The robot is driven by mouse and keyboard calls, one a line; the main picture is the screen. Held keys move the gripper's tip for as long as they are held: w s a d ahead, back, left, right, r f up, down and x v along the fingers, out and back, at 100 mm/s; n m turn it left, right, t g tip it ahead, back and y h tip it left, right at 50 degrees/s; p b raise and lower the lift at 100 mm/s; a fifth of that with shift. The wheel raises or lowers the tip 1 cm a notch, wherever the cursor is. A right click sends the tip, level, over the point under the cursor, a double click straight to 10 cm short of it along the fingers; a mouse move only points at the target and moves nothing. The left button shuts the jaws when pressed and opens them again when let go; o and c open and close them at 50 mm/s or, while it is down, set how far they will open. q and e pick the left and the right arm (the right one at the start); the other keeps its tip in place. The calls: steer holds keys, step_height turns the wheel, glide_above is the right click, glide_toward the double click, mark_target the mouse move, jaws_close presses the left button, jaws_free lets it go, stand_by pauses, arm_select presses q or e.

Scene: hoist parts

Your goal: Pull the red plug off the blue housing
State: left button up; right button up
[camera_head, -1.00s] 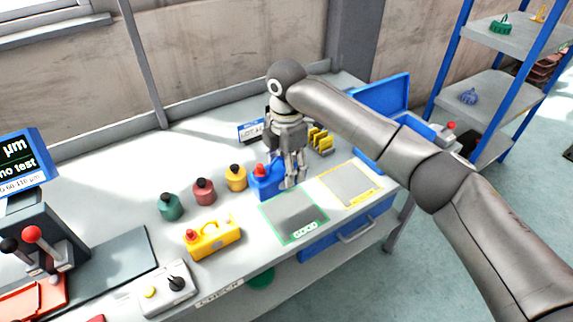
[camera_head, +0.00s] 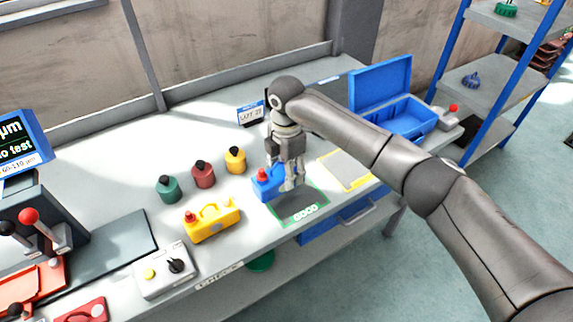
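The blue housing (camera_head: 266,187) is near the middle of the bench, at the back left edge of the green-bordered pad (camera_head: 303,208). The red plug (camera_head: 262,175) is on its left top. My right gripper (camera_head: 290,184) points down at the right end of the blue housing. Its fingers appear closed on that end, and they hide part of it. I cannot tell whether the housing is lifted off the bench. My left gripper is out of view.
A yellow housing (camera_head: 212,221) with its own red plug stands at the front left. Green, red and yellow jars (camera_head: 204,175) stand behind it. A yellow-bordered pad (camera_head: 345,170) and an open blue case (camera_head: 405,119) are to the right. A control box (camera_head: 164,271) is at the front left.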

steer(key=shift+f+b, duration=0.65)
steer(key=shift+f, duration=1.55)
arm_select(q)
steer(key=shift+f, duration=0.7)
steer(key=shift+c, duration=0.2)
